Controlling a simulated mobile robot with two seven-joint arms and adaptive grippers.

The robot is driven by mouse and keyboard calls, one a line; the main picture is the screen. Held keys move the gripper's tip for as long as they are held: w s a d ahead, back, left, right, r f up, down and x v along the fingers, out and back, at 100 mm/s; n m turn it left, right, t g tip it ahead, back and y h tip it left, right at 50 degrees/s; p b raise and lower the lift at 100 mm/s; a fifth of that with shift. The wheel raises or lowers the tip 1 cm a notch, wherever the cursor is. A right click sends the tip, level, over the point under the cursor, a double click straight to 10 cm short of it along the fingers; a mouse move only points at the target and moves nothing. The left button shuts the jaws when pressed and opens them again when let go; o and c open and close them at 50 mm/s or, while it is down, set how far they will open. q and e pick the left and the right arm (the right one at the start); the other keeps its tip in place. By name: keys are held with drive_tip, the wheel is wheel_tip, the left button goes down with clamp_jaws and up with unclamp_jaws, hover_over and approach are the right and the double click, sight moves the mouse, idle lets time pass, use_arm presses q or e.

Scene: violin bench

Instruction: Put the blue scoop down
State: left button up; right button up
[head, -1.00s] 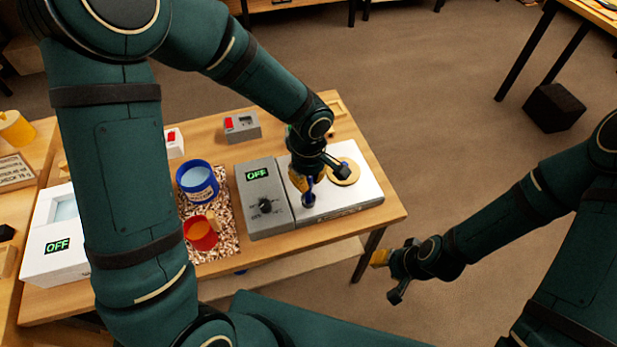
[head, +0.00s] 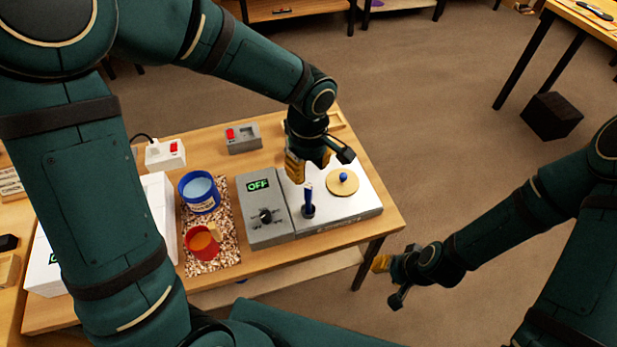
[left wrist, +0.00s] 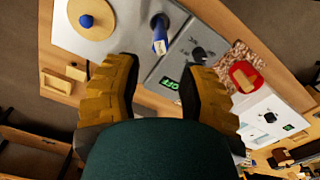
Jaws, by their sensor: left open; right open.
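The blue scoop (head: 308,200) stands upright on the white and grey appliance (head: 345,213), its handle pointing up. It also shows in the left wrist view (left wrist: 160,34), beyond the fingertips and apart from them. My left gripper (head: 308,172) is open and empty, just above and behind the scoop's handle. In the left wrist view its two yellow fingers (left wrist: 157,80) are spread wide with nothing between them. My right gripper (head: 388,280) is open and empty, off the table's right front edge. The lower end of the scoop is hard to make out.
A round wooden lid with a blue knob (head: 342,184) lies on the appliance, right of the scoop. A grey control box reading OFF (head: 264,218), a blue pot (head: 199,191) and a red cup (head: 202,243) stand to the left.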

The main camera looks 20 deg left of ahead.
use_arm(q)
drive_tip(key=shift+r, duration=1.7)
